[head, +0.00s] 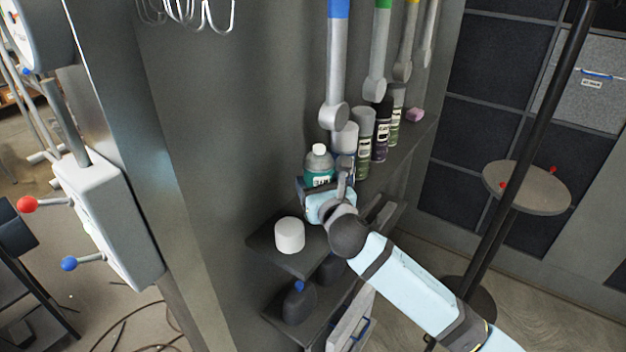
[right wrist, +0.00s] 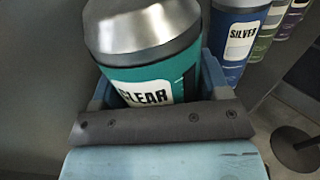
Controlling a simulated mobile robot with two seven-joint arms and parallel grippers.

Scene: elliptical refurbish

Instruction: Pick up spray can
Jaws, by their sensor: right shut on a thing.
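The spray can is teal with a grey shoulder and a white cap. It stands upright on the shelf in the head view (head: 319,163), and whether its base touches the shelf is hidden. The right wrist view shows the can (right wrist: 145,28) close up, with a label reading CLEAR. My right gripper (head: 325,182) is shut on this can, with a blue finger on each side of it. The gripper body hides the lower part of the can. My left gripper is in neither view.
A blue can labelled SILVER (right wrist: 238,38) stands close to the right of the held can. Several more cans (head: 363,135) line the shelf behind it. A white round container (head: 289,235) sits in front. Large wrenches (head: 336,70) hang above, and a dark wall is at the left.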

